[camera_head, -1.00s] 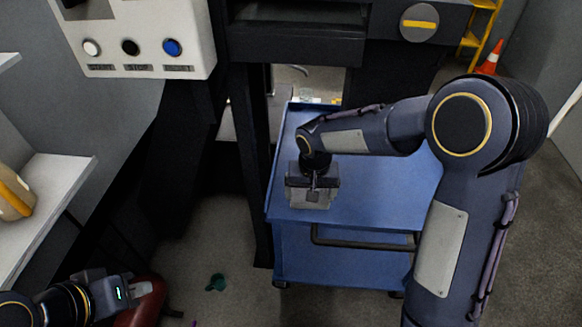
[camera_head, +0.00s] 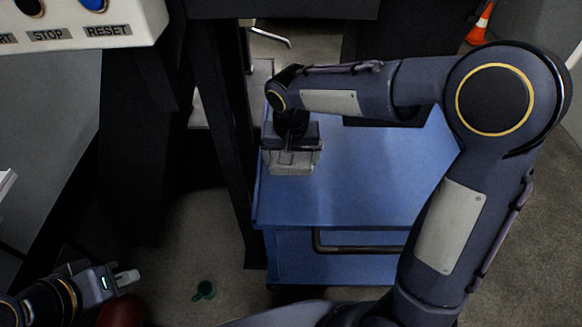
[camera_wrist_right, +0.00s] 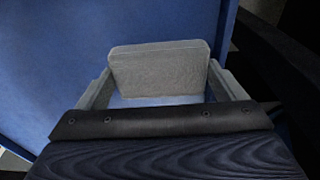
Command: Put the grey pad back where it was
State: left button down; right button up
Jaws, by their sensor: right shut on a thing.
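The grey pad (camera_wrist_right: 158,68) is a rounded block that sits between the two fingers of my right gripper (camera_wrist_right: 160,88) in the right wrist view. The right gripper is shut on it and holds it over the blue cart top (camera_head: 375,190). In the head view my right gripper (camera_head: 292,160) points down near the cart's left edge, and the pad is hard to tell from the grey fingers. Whether the pad touches the cart top is unclear. My left gripper (camera_head: 127,277) is at the lower left, away from the cart; its finger gap cannot be made out.
A dark post (camera_head: 232,160) stands close to the cart's left side. A machine panel (camera_head: 80,30) with buttons is at the upper left. A green cup-like thing (camera_head: 204,290) lies on the floor. An orange cone (camera_head: 481,24) stands far right. The cart's middle is clear.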

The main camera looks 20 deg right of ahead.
notch_tip(320, 180, down, 3)
jog(key=shift+f+b, duration=0.15)
jog(key=shift+b, duration=0.25)
jog(key=shift+f, duration=0.1)
jog(key=o, duration=0.7)
jog(key=r+p, duration=0.1)
jog(key=r, duration=0.3)
jog(key=r+p, duration=0.1)
jog(key=r, duration=0.1)
jog(key=shift+s+a+r+p, duration=0.15)
jog(key=shift+s+r+p, duration=0.15)
jog(key=shift+s+r, duration=0.1)
jog(key=shift+r, duration=0.5)
jog(key=s+d+t+y, duration=0.1)
jog(key=s+d, duration=0.1)
jog(key=s, duration=0.5)
jog(key=s+d+r+n+t+y, duration=0.1)
jog(key=s+d, duration=0.2)
jog(key=s, duration=0.4)
jog(key=s+d+r+t+y, duration=0.1)
jog(key=s+d+t+y, duration=0.1)
jog(key=s, duration=0.5)
jog(key=shift+d+n, duration=0.3)
jog(key=shift+d, duration=0.15)
